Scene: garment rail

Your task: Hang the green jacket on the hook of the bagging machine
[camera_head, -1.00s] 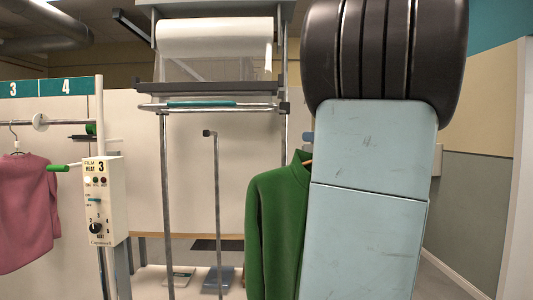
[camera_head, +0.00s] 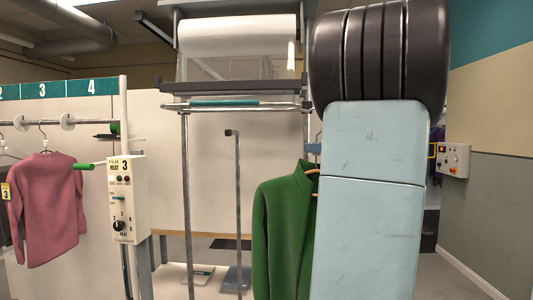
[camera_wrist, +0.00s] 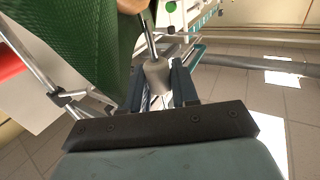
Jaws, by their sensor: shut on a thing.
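The green jacket (camera_head: 283,235) hangs on a wooden hanger (camera_head: 312,172) just left of my arm in the head view, its right part hidden behind the arm. In the wrist view the jacket (camera_wrist: 75,45) fills the upper left. My gripper (camera_wrist: 160,90) is shut on a grey collar at the hanger's metal neck (camera_wrist: 156,72). The bagging machine (camera_head: 235,88) stands ahead, left of the jacket, with a film roll (camera_head: 238,35) on top. A thin upright post (camera_head: 237,210) with a dark tip (camera_head: 232,132) stands inside its frame; I cannot tell whether this tip is the hook.
A control box (camera_head: 127,200) with a green-tipped lever (camera_head: 83,166) stands left of the machine. A pink sweater (camera_head: 48,205) hangs on the rail (camera_head: 55,122) at far left. A wall box (camera_head: 454,160) is at the right. Floor (camera_head: 450,275) is free there.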

